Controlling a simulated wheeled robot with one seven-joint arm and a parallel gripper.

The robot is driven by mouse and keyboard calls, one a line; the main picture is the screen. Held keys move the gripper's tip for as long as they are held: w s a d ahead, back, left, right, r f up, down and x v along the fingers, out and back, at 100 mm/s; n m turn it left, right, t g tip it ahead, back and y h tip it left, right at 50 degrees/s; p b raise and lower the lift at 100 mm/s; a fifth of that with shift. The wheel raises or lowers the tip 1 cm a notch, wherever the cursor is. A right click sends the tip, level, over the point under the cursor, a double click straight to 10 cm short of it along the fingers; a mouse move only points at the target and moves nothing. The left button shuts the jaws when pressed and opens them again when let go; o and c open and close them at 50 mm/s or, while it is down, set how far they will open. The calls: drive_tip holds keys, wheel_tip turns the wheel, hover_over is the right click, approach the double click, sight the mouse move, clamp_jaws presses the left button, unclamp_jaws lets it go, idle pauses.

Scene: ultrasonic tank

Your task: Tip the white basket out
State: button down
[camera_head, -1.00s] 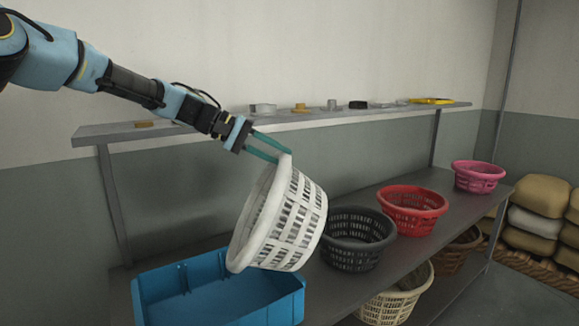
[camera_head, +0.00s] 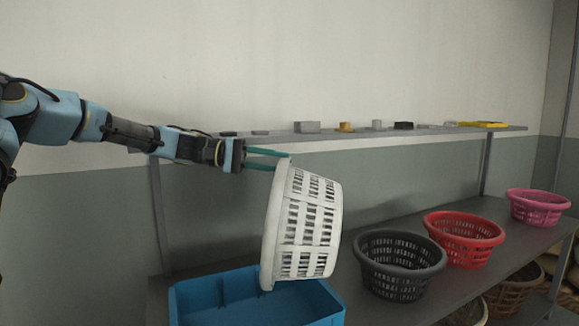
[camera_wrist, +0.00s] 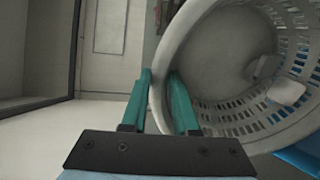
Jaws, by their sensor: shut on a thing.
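The white basket (camera_head: 310,225) hangs on its side in the head view, above the blue bin (camera_head: 190,300). Its rim is nearly upright and its mouth faces left. My gripper (camera_head: 286,154) is shut on the top of the rim. In the wrist view my gripper's green fingers (camera_wrist: 160,78) pinch the basket's rim wall. The wrist view looks into the basket (camera_wrist: 215,60). A small pale thing (camera_wrist: 286,92) lies inside against the slotted wall, and a second may lie deeper. The head view hides the basket's inside.
A black basket (camera_head: 400,266), a red basket (camera_head: 463,240) and a pink basket (camera_head: 538,207) stand on the grey bench to the right. A wall shelf (camera_head: 400,136) with several small items runs behind my arm. More baskets sit below the bench.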

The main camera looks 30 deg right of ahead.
drive_tip(key=w+a+f+g+h+p, duration=0.1)
drive_tip(key=w+a+f+g+h, duration=0.1)
drive_tip(key=w+a, duration=0.7)
drive_tip(key=shift+a+f+g+h+p, duration=0.25)
drive_tip(key=shift+a+g+h, duration=0.45)
drive_tip(key=shift+a+h, duration=0.7)
idle(0.6)
